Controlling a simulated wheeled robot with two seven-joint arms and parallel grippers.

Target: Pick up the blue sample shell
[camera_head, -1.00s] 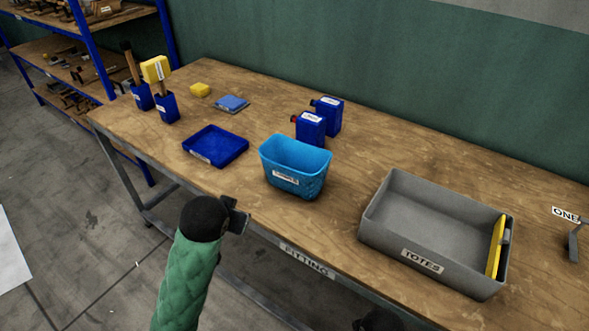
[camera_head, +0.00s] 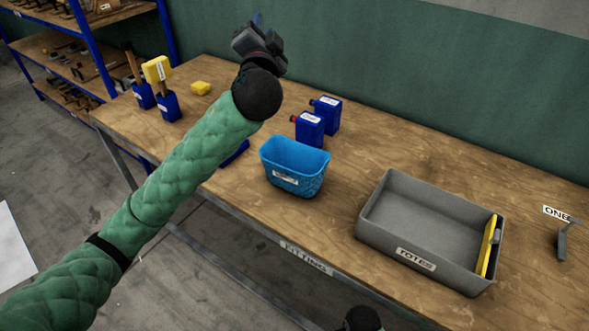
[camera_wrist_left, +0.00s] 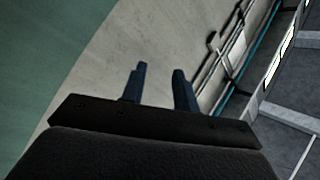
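No blue item in view is clearly marked as the sample shell. A light-blue labelled bin (camera_head: 297,170) stands upright near the front of the table, just right of my left arm. A dark blue tray (camera_head: 236,153) is mostly hidden behind that arm. My left gripper (camera_head: 258,32) is raised high, in front of the green wall and well above the table. In the left wrist view its two fingers (camera_wrist_left: 160,80) are apart with nothing between them. Only a dark round joint of my right arm shows at the bottom edge; its gripper is out of view.
Two dark blue canisters (camera_head: 318,120) stand behind the bin. A grey tote (camera_head: 410,263) with a yellow piece (camera_head: 487,246) is at the right. Blue holders (camera_head: 168,107) and a yellow block (camera_head: 201,88) are at the left. The wooden table (camera_head: 400,140) is clear at the back right.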

